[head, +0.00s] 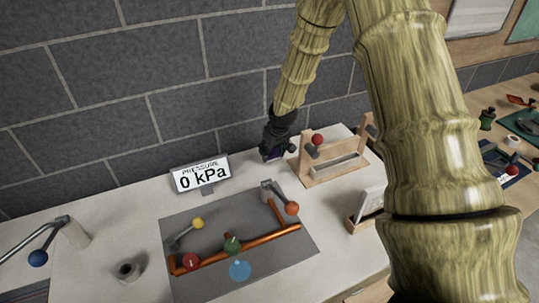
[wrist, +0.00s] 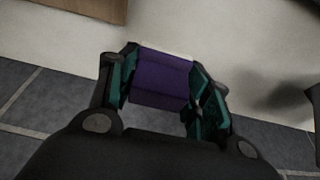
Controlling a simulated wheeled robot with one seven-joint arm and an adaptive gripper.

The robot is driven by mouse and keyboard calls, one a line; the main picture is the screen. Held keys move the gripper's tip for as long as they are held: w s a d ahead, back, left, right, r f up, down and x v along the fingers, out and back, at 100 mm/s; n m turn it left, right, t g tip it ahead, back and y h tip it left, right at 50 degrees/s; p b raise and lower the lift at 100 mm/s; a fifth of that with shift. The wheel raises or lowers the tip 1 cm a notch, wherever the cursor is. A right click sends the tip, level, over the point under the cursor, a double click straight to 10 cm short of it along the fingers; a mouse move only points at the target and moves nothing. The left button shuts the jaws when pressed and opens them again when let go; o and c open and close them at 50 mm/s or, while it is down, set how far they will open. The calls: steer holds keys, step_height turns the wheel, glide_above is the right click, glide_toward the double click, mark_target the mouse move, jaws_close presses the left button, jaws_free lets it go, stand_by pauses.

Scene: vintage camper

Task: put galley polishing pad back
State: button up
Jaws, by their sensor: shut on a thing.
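My gripper (wrist: 160,85) is shut on a purple block-shaped pad (wrist: 160,78) with a pale strip along its far edge; the pad sits between the two dark green fingers in the wrist view. In the head view my gripper (head: 272,152) is at the back of the pale counter, close to the wall, between the pressure display and a wooden frame. Only a small bit of purple shows there. I cannot tell whether the pad touches the counter.
A pressure display (head: 201,174) reading 0 kPa stands left of my gripper. A wooden frame (head: 332,174) with a red-knobbed lever is close on the right. In front lies a grey panel (head: 285,255) with orange pipe and coloured knobs. The grey block wall (head: 130,75) is right behind.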

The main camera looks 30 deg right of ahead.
steer(key=shift+f, duration=1.1)
steer(key=shift+f, duration=0.15)
steer(key=o, duration=1.1)
steer(key=shift+o, duration=0.2)
steer(key=shift+r, duration=0.2)
steer(key=b+v, duration=0.2)
steer(key=v, duration=1)
steer(key=shift+b, duration=0.3)
